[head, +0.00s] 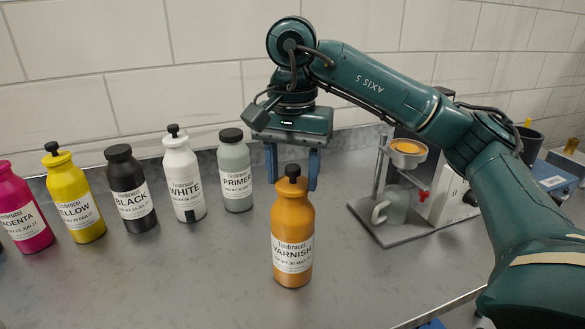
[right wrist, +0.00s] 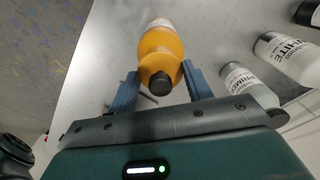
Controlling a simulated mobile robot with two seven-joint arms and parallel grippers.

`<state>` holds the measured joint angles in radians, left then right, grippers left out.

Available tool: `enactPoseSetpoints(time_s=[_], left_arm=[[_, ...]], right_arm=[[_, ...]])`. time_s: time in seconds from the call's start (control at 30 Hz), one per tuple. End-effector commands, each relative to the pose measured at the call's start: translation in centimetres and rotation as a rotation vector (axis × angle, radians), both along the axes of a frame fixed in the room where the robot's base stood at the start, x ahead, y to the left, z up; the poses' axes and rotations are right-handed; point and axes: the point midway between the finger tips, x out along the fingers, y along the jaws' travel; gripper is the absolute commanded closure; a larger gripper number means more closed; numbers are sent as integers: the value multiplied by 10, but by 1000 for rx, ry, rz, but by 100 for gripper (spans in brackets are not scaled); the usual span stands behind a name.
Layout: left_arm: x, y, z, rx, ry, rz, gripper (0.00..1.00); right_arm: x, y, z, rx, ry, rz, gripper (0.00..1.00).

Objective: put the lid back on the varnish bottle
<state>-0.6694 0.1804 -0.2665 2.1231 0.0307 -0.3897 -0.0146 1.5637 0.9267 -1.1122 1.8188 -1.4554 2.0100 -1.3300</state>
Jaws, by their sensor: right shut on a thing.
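The orange varnish bottle (head: 292,240) stands upright on the grey counter, its label facing the head camera. Its lid, with a black knob (head: 293,171), is at the top of the bottle, in line with it. I see no clear gap below the lid, but cannot tell whether it is fully seated. My right gripper (head: 293,184) points down with its blue fingers on either side of the bottle's top, shut on the lid. The right wrist view shows the black knob (right wrist: 160,84) between the fingers and the orange bottle (right wrist: 160,42) beyond. My left gripper is not in view.
Left of the varnish stand the primer (head: 235,172), white (head: 183,178), black (head: 130,190), yellow (head: 74,196) and magenta (head: 22,212) bottles. A stand with an orange-filled cup (head: 408,150) and a grey mug (head: 391,205) is at right. The front counter is clear.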

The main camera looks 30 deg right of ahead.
Motion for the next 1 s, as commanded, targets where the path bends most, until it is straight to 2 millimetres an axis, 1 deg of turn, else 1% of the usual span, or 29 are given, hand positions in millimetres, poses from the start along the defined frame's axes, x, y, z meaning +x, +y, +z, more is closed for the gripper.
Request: enactPoseSetpoints(time_s=[0.97,1.0], left_arm=[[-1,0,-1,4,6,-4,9],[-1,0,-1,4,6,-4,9]], right_arm=[[0,0,-1,-1,-1,0,71],[0,0,-1,-1,-1,0,47]])
